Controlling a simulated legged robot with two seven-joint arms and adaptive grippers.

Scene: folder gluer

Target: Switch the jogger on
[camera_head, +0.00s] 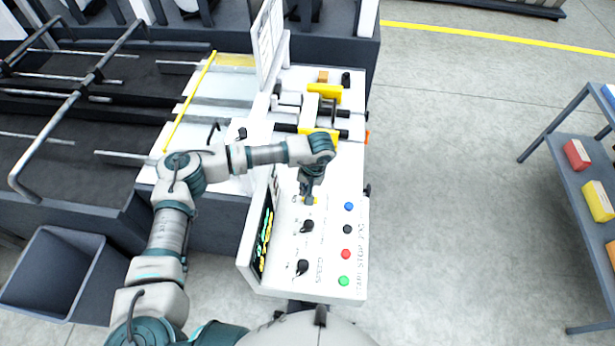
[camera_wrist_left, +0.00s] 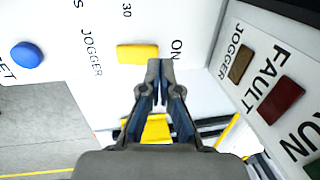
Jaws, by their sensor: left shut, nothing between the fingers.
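The jogger switch (camera_wrist_left: 138,53) is a yellow rectangular rocker on the white control panel (camera_head: 325,270). In the left wrist view it sits between the printed words JOGGER and ON. My left gripper (camera_wrist_left: 160,68) is shut and empty, with its fingertips close to the end of the switch nearer ON. I cannot tell whether they touch it. In the head view the left gripper (camera_head: 309,201) points down at the panel and covers most of the switch. The JOGGER lamp (camera_wrist_left: 241,63) on the side panel looks dull amber, apparently unlit. My right gripper is not in view.
Near the gripper are a black knob (camera_head: 307,226) and a blue button (camera_head: 349,206). A red button (camera_head: 345,254) and a green button (camera_head: 344,281) are lower on the panel. A tilted screen (camera_head: 264,232) stands at its left edge.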

